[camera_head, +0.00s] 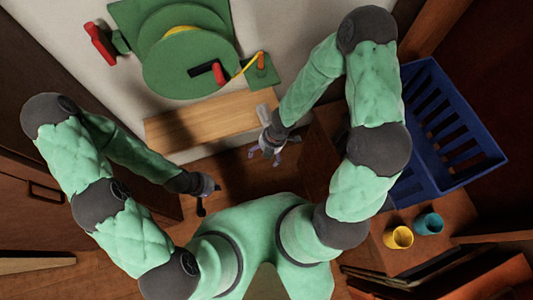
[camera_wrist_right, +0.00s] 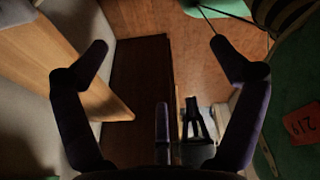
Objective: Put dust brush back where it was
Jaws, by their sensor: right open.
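I cannot make out a dust brush for certain in either view. My right gripper (camera_head: 265,155) is open over the floor, just below the wooden board's edge. In the right wrist view its two dark fingers (camera_wrist_right: 159,45) stand wide apart with nothing between their tips. A dark forked object (camera_wrist_right: 196,122) shows low between the fingers in that view, too shadowed to identify. My left gripper (camera_head: 202,206) is at lower left, above the floor. Its dark fingers are small and I cannot tell whether they hold anything.
A light wooden board (camera_head: 205,122) lies at the pale surface's edge, below a green round toy (camera_head: 185,60). A blue slatted crate (camera_head: 445,130) stands at right. A yellow cup (camera_head: 398,237) and a teal cup (camera_head: 428,224) stand below it. Dark cabinets line the left.

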